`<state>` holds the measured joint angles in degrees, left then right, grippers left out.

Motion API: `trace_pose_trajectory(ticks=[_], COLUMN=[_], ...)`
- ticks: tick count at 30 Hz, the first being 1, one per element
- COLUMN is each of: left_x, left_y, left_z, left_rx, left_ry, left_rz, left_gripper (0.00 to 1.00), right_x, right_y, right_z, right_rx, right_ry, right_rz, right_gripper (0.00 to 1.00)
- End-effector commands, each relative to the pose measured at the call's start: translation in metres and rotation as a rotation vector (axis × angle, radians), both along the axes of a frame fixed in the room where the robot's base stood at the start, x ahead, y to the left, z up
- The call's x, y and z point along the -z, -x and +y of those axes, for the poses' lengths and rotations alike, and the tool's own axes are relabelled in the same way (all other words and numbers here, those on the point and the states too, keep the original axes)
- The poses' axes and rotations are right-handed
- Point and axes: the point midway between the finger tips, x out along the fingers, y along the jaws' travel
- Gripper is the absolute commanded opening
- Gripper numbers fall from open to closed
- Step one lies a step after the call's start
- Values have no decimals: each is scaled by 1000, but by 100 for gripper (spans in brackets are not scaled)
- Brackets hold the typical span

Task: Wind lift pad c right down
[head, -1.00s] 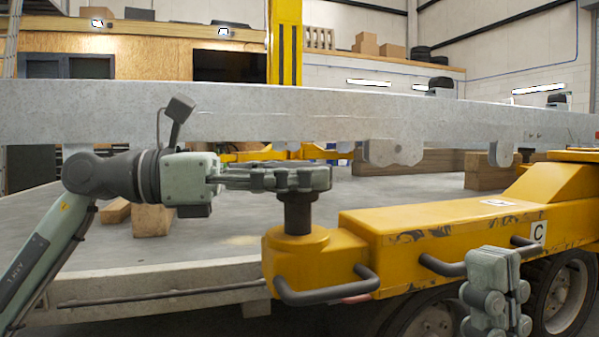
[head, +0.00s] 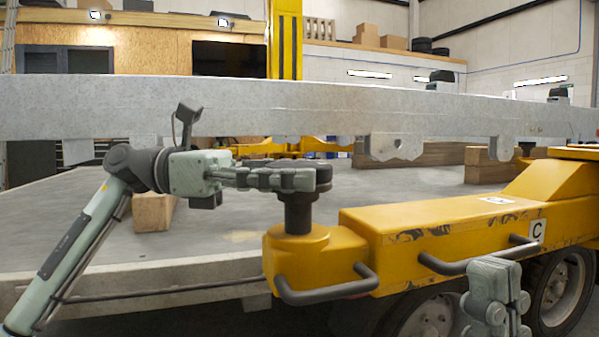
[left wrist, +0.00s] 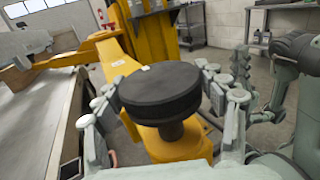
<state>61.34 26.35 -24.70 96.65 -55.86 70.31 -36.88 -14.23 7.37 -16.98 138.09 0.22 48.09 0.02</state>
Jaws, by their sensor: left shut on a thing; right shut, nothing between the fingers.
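Lift pad c (head: 322,173) is a dark round disc on a short dark post (head: 298,212), which rises from the yellow lift arm (head: 430,225) marked C. A gap shows between the disc and the grey beam above. My left gripper (head: 290,178) reaches in level from the left and is shut on the pad. In the left wrist view the disc (left wrist: 160,90) sits between the fingers, one on each side of its rim. My right gripper (head: 495,285) is shut and empty, in front of the lift arm near the wheels.
A long grey trailer beam (head: 230,105) spans the view above the pad. Dark bar handles (head: 325,292) stick out from the front of the lift arm. A wooden block (head: 153,212) stands on the grey deck (head: 60,215) behind my left arm. Wheels (head: 560,290) are at lower right.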

Motion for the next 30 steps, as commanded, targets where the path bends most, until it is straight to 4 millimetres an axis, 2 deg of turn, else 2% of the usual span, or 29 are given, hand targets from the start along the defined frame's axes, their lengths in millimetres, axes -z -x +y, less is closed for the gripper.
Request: trace_pose_trajectory(ticks=[2, 3, 8, 20, 23, 30], left_x=[-1, -1, -1, 0, 0, 0], left_y=[0, 0, 0, -1, -4, -12], left_z=[0, 0, 0, 5, 18, 68], left_rx=[-1, -1, -1, -3, -5, -6], left_ry=[2, 2, 1, 0, 1, 0], left_rz=[0, 0, 0, 1, 3, 2], left_gripper=[42, 73, 93, 93, 93, 93], right_x=[0, 0, 0, 1, 1, 0], right_y=[0, 0, 0, -1, -1, 0], right_z=[0, 0, 0, -1, -1, -1], right_rx=[0, 0, 0, 3, 3, 1], right_ry=[0, -1, -1, -3, -2, -2], right_rz=[0, 0, 0, 4, 3, 1], right_gripper=[0, 0, 0, 0, 0, 0])
